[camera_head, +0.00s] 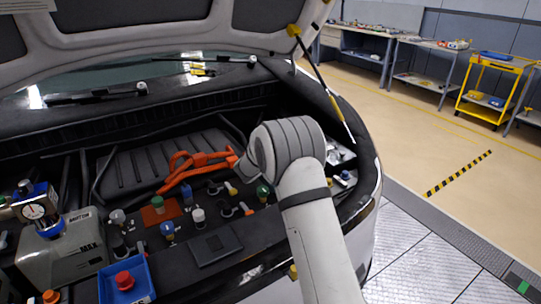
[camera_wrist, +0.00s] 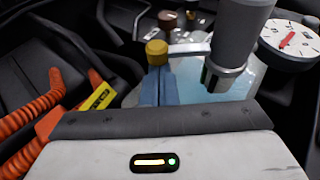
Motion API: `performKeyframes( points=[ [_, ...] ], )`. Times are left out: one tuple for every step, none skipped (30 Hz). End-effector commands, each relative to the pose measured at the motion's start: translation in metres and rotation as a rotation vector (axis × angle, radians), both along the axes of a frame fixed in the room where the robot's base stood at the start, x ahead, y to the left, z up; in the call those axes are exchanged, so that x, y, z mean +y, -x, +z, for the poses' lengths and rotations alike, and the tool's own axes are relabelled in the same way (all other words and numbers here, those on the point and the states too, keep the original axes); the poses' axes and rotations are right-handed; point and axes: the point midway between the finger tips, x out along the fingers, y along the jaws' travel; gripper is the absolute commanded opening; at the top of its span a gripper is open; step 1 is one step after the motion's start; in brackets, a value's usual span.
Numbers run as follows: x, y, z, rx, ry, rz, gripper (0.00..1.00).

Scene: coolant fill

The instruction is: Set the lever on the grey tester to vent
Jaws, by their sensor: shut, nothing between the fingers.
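In the wrist view the grey tester (camera_wrist: 240,35) is an upright grey cylinder with a round white dial (camera_wrist: 290,40) with a red needle at its right. Its lever (camera_wrist: 188,48) is a pale bar that points left from the cylinder and ends in a yellow knob (camera_wrist: 156,47). My gripper (camera_wrist: 158,72) has blue fingers, shut and empty, with their tips just at the near side of the knob. I cannot tell whether they touch it. No vent marking is readable. In the head view my arm hides the gripper and the tester.
A pale blue translucent surface (camera_wrist: 190,75) lies below the tester. Orange hoses (camera_wrist: 35,120) run at the left of the wrist view. In the head view a blue-topped gauge (camera_head: 36,211), a grey box (camera_head: 65,255) and a blue tray (camera_head: 128,285) stand at the left. The raised bonnet (camera_head: 170,30) overhangs.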

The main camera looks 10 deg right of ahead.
Motion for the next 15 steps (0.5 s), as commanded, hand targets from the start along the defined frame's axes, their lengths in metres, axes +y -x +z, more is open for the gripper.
performKeyframes(
  points=[
    [-0.0002,0.0,-0.0017,-0.003,-0.006,0.0,0.0],
    [-0.0001,-0.0001,-0.0021,-0.005,-0.01,0.0,0.0],
    [-0.0001,-0.0002,-0.0025,-0.009,-0.018,0.0,0.0],
    [0.0,-0.0002,-0.0024,-0.013,-0.024,0.0,0.0],
    [0.0001,-0.0003,-0.0016,-0.016,-0.03,0.0,0.0],
    [0.0001,-0.0003,-0.0005,-0.02,-0.036,0.0,0.0],
    [0.0001,-0.0003,0.0003,-0.021,-0.038,0.0,0.0],
    [0.0001,-0.0003,0.0007,-0.022,-0.041,0.0,0.0],
    [0.0001,-0.0003,0.0008,-0.025,-0.045,-0.001,0.0],
    [-0.0001,-0.0003,0.0009,-0.026,-0.048,-0.001,0.0],
    [-0.0001,-0.0003,0.0009,-0.028,-0.052,-0.001,0.0],
    [0.0,-0.0004,0.001,-0.03,-0.057,-0.001,0.0],
    [-0.0001,-0.0005,0.0011,-0.032,-0.06,-0.001,0.0],
    [0.0,-0.0005,0.0012,-0.034,-0.064,-0.001,0.0],
    [0.0,-0.0006,0.0014,-0.037,-0.07,-0.001,0.0]
  ],
)
